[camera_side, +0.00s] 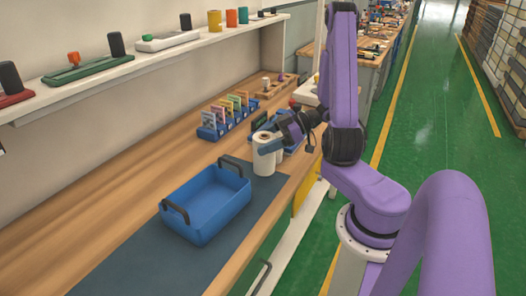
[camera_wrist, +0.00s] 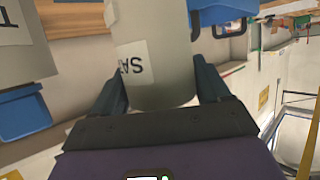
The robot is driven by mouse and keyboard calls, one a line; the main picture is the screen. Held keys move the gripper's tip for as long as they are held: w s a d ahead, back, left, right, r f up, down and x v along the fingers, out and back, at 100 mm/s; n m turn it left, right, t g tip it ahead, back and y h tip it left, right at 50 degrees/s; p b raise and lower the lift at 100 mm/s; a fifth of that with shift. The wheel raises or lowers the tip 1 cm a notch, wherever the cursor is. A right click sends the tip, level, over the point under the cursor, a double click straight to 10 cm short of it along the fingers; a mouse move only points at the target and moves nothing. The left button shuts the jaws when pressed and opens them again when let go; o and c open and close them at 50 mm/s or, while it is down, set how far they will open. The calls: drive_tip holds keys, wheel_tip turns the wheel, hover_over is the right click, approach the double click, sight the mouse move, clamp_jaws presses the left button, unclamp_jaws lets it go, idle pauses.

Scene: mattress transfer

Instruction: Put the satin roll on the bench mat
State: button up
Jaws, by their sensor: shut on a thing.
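The satin roll (camera_wrist: 165,50) is a pale grey-white cylinder between my two dark blue fingers in the wrist view. Its label shows upside down, and only the letters "SA" are readable. My gripper (camera_wrist: 160,85) is shut on it. In the side view a white roll with a tan core (camera_side: 265,162) is at my gripper (camera_side: 270,145), near the far end of the dark blue-grey bench mat (camera_side: 110,270). I cannot tell whether its base touches the bench.
A blue tray with black handles (camera_side: 203,205) sits on the mat, leaving the near part bare. Blue racks of colored cards (camera_side: 225,118) stand behind. In the wrist view another labelled roll (camera_wrist: 22,45) is at left. A shelf (camera_side: 165,50) runs along the wall.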

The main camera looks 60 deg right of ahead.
drive_tip(key=shift+w+d+f, duration=0.1)
drive_tip(key=shift+w+f, duration=0.15)
drive_tip(key=shift+f, duration=1.7)
drive_tip(key=o, duration=1.3)
drive_tip(key=shift+f, duration=0.15)
drive_tip(key=shift+d+r, duration=0.15)
drive_tip(key=shift+r, duration=0.1)
drive_tip(key=v, duration=1.1)
drive_tip(key=shift+s+d+r, duration=0.15)
drive_tip(key=shift+s+r, duration=0.05)
drive_tip(key=shift+s, duration=0.1)
